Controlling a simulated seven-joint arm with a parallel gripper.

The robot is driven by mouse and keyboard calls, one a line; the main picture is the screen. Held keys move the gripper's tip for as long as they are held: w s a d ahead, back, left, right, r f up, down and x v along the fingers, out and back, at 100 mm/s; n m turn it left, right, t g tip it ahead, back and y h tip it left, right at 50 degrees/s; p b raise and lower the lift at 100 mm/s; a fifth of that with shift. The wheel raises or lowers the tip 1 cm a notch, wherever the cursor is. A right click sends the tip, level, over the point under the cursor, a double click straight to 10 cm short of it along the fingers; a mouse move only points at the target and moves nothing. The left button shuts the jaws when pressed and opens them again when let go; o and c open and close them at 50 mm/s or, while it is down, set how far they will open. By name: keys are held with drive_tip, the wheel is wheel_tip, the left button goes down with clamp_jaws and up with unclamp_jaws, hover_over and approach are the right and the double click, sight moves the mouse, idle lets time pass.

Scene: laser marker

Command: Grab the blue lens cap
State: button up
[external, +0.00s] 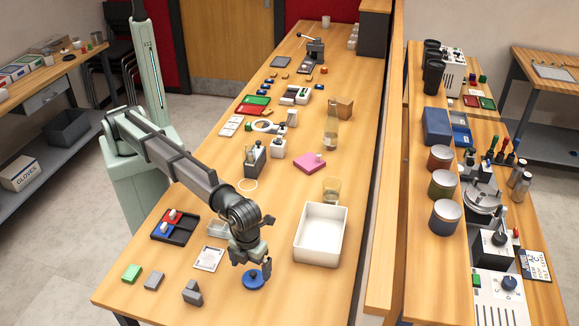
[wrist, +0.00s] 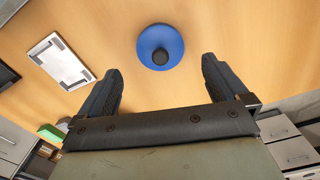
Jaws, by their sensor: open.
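The blue lens cap (external: 254,279) is a round blue disc with a dark knob in its middle. It lies on the wooden table near the front edge. In the wrist view the cap (wrist: 161,47) is at the top centre, beyond the fingertips and roughly midway between them. My gripper (external: 253,277) is over the cap in the external view, with its fingers pointing down. In the wrist view my gripper (wrist: 160,78) has its two dark fingers wide apart with nothing between them. I cannot tell the exact height above the cap.
A white bin (external: 321,234) stands to the right. A white card (external: 208,259) lies left of my gripper, and a dark tray (external: 175,226) with red and blue parts is farther left. Green (external: 132,273) and grey (external: 154,281) blocks and a grey bracket (external: 193,293) sit near the front edge.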

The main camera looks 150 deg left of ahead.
sight(252, 274)
wheel_tip(252, 274, down, 5)
drive_tip(key=shift+a+f, duration=0.1)
drive_tip(key=c, duration=1.1)
